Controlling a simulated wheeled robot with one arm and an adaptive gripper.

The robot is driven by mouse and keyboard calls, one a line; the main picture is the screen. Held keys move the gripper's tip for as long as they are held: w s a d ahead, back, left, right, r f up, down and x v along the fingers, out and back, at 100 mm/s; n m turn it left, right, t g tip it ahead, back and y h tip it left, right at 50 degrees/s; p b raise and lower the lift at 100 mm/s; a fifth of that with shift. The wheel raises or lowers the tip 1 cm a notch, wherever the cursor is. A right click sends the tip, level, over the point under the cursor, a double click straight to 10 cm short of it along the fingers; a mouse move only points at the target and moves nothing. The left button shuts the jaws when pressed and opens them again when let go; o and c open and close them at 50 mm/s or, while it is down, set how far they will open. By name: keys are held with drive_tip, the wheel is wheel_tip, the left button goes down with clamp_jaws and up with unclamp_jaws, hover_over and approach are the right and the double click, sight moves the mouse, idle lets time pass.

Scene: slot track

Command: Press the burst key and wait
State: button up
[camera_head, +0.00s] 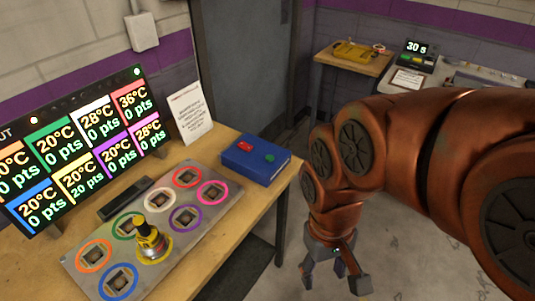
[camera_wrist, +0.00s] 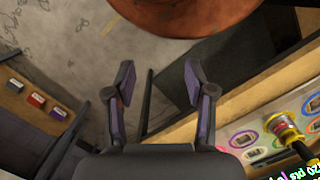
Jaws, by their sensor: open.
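I cannot read any label that names the burst key. My gripper (camera_head: 334,281) hangs over the floor, right of the table and apart from the box. Its two fingers are spread and empty, as the wrist view (camera_wrist: 159,78) also shows. A metal plate (camera_head: 150,185) with coloured rings lies on the table, and a yellow-topped flask-like piece (camera_head: 153,240) stands on it.
A display (camera_head: 70,150) at the left shows temperatures and points; one blue-lit cell reads 0 pts. A white sign (camera_head: 190,113) stands behind the plate. The floor between the benches is clear.

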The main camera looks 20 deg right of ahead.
clamp_jaws()
idle(1.4)
